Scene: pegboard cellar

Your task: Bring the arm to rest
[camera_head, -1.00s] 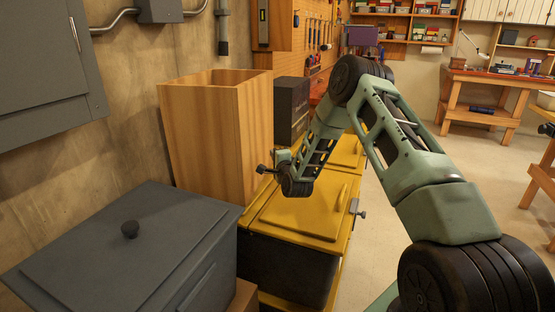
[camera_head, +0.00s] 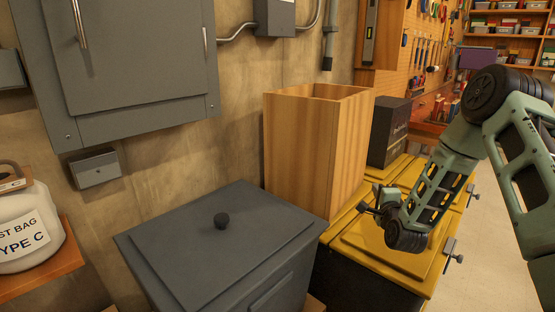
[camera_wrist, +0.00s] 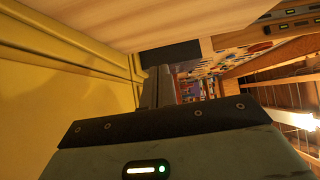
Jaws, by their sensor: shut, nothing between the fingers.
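My arm is green with dark joints and bends in from the right edge in the head view. My gripper (camera_head: 370,209) is at its lower end, small and dark, above the yellow lidded chest (camera_head: 395,245) and close to the front of the open wooden box (camera_head: 318,150). In the wrist view, the dark fingers (camera_wrist: 158,88) are together with nothing between them. They point along the gap between the yellow surface (camera_wrist: 60,90) and a pale wooden surface. I cannot tell whether the gripper touches the box.
A grey lidded bin (camera_head: 215,240) with a round knob stands left of the chest. A black box (camera_head: 390,130) stands behind the wooden box. A grey wall cabinet (camera_head: 130,60) and a white jug (camera_head: 25,225) on a shelf are at the left. Open floor (camera_head: 485,250) lies to the right.

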